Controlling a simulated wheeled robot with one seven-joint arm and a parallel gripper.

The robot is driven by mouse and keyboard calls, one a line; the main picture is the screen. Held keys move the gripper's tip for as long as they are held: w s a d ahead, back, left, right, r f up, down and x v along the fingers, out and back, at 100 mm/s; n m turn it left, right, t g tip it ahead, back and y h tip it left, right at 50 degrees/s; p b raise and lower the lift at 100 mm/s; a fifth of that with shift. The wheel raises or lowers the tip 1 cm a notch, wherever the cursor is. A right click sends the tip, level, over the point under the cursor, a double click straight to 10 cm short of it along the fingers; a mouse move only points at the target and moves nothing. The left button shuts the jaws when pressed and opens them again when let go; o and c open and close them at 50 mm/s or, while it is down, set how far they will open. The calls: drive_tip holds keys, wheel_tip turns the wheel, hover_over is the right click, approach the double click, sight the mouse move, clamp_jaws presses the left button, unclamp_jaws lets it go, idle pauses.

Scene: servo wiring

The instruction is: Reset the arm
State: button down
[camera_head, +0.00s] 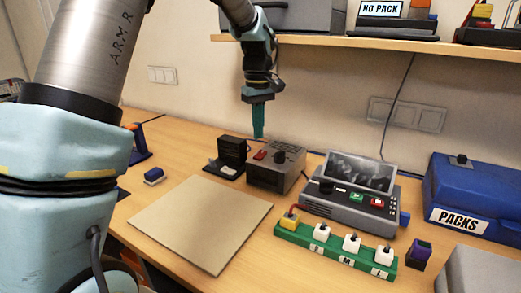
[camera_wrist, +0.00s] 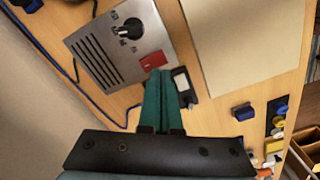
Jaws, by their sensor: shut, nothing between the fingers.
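My gripper (camera_head: 258,136) hangs from the arm with its green fingers pointing down, above the back of the table near the grey box with a black knob (camera_head: 276,168). In the wrist view my gripper (camera_wrist: 158,76) shows its two fingers together with nothing between them. The fingertips appear beside the red switch (camera_wrist: 153,60) on that grey box in the wrist view. I cannot tell whether they touch it. A small black stand (camera_head: 231,152) is left of the box.
A tan board (camera_head: 200,222) lies at the front. A green strip (camera_head: 332,257) holds several plugs. A grey device with a screen (camera_head: 350,198) stands behind it. A blue PACKS case (camera_head: 474,195) is at the right. A shelf (camera_head: 370,42) overhangs the back.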

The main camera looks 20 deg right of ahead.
drive_tip(key=shift+r, duration=0.6)
drive_tip(key=shift+w+a, duration=0.1)
drive_tip(key=shift+a, duration=0.3)
drive_tip(key=s+a+f+m, duration=0.1)
drive_tip(key=a, duration=0.8)
drive_tip(key=s+a+f, duration=0.1)
drive_tip(key=a+f, duration=0.1)
drive_tip(key=a, duration=0.8)
drive_tip(key=s+a+f+m+t, duration=0.1)
drive_tip(key=s+a+f+m, duration=0.1)
drive_tip(key=s+a, duration=0.7)
drive_tip(key=a+f, duration=0.1)
drive_tip(key=a, duration=0.2)
drive_tip(key=shift+s+t, duration=0.3)
